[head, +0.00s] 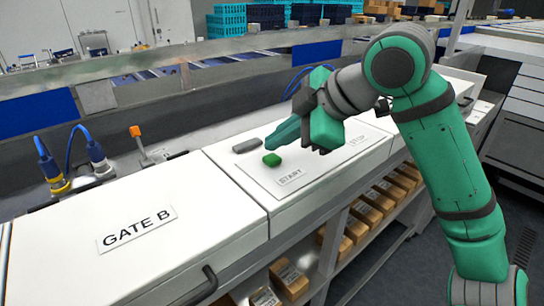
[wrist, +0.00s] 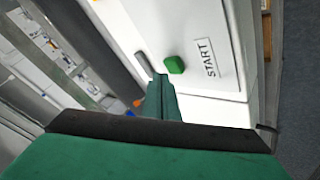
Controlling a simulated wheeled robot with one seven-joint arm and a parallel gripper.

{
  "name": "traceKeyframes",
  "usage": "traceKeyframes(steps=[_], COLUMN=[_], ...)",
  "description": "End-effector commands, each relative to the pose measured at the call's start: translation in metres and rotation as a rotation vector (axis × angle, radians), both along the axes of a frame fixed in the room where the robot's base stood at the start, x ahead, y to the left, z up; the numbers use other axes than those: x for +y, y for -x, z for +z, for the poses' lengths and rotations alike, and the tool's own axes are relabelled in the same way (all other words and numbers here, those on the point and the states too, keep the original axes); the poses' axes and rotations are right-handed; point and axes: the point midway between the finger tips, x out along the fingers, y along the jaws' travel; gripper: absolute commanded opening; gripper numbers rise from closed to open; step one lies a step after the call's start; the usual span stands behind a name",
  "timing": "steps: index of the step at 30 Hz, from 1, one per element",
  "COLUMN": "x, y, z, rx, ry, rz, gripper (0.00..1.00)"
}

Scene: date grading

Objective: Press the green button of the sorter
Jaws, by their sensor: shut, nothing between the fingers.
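The green button (head: 272,159) stands on the white top of the sorter (head: 240,175), beside a label reading START (head: 290,177). The button also shows in the wrist view (wrist: 175,64), just beyond my fingertips. My gripper (head: 270,142) is green, shut and empty. Its fingertips point down and left and appear close to the button; in the wrist view the closed fingers (wrist: 160,90) lie just below and left of it. I see no clear contact.
A grey flat piece (head: 246,146) lies behind the green button. A white GATE B cover (head: 137,228) is at the left, with blue cable connectors (head: 97,158) and an orange-topped lever (head: 136,132) behind it. Boxes (head: 288,277) fill the shelf below.

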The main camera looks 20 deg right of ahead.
Motion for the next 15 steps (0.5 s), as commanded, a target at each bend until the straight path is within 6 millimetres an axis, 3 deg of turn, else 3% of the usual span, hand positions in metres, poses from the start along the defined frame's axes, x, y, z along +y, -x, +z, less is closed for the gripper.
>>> traceKeyframes(steps=[15], x=[0.0], y=[-0.0003], z=[-0.0085], rx=[0.0], ry=[0.0], rz=[0.0], gripper=[0.0])
